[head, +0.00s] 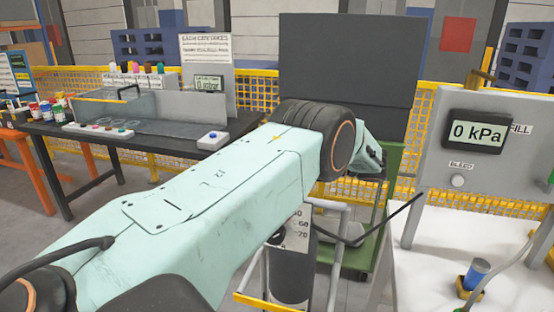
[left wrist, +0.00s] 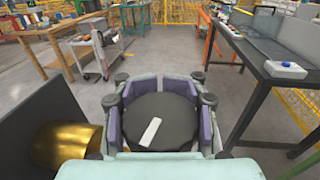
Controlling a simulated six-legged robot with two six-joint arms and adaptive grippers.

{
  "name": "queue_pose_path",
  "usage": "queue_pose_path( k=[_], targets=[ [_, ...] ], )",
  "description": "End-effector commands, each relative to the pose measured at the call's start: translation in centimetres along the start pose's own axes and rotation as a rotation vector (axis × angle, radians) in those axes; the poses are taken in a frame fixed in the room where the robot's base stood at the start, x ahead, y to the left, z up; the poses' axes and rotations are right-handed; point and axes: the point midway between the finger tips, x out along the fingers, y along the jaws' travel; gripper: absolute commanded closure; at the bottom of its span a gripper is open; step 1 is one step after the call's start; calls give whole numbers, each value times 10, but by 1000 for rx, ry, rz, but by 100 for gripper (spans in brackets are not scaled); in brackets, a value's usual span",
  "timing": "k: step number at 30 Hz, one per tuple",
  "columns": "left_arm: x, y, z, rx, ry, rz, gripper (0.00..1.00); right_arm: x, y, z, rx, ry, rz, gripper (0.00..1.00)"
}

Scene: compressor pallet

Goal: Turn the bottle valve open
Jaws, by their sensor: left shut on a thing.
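In the left wrist view my left gripper (left wrist: 160,112) is shut around a round black knob (left wrist: 178,125) with a white mark on its face; it looks like the valve handwheel. Purple finger pads sit against both sides of it. The white mark points up and slightly right. In the head view my left arm reaches across the middle and hides most of this area, including the knob. A dark cylinder (head: 291,272), possibly the bottle, stands below the arm in a light metal frame. My right gripper is not in view.
A brass cylinder (left wrist: 67,146) is close at the left of the wrist view. A black bench (head: 150,135) stands left. Yellow mesh fencing runs behind.

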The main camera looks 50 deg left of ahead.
Motion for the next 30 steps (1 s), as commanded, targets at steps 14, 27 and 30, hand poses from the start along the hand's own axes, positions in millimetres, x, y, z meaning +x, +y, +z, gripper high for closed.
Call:
queue_pose_path(
  k=[14,27,30],
  targets=[
    [-2,0,2,-5,0,-5,39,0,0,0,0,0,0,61],
    [-1,0,2,-4,-1,-4,39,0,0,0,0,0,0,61],
    [-1,-1,3,-3,-1,-17,39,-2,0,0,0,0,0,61]
  ],
)
